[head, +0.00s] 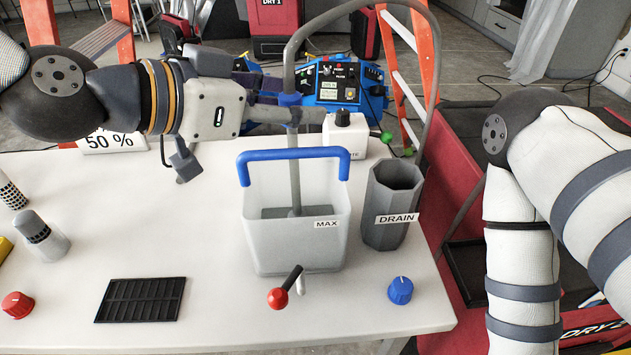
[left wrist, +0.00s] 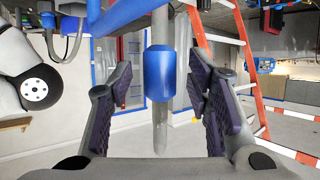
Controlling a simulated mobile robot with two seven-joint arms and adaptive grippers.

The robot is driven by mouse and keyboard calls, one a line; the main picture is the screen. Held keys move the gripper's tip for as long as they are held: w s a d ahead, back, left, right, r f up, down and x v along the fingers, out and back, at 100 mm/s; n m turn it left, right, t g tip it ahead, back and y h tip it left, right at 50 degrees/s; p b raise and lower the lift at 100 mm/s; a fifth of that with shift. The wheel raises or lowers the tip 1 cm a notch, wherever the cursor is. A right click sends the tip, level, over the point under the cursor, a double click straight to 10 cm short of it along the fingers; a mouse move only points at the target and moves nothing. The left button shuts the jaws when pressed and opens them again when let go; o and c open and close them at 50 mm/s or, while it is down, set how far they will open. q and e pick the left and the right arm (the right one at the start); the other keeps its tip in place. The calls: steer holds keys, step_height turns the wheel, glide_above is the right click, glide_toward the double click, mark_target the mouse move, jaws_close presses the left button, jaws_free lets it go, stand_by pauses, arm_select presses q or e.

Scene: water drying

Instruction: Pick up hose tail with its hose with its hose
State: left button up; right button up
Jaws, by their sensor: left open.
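A grey hose (head: 297,50) rises from the white bucket (head: 265,240) and arcs over to the right, behind the drain container (head: 386,238). Its straight grey tail (head: 296,170) stands upright in the bucket, with a blue collar (head: 290,98) near its top. My left gripper (head: 287,110) is at the collar's height, above the bucket's blue handle (head: 290,153). In the left wrist view the blue collar (left wrist: 160,73) lies between the spread, dark-padded fingers of the gripper (left wrist: 165,95), with gaps on both sides. My right gripper is out of view.
A white box with a black knob (head: 344,138) stands behind the bucket. A red-knobbed lever (head: 278,298) and a blue knob (head: 400,290) are at the front. An orange ladder (head: 402,60) stands behind.

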arm_select(q)
steer(key=shift+w+d+f, duration=0.1)
steer(key=shift+w+d, duration=0.15)
steer(key=shift+d, duration=0.05)
steer(key=shift+s+a, duration=0.25)
steer(key=shift+a, duration=0.05)
steer(key=c, duration=0.3)
jaws_close()
step_height(320, 180, up, 28)
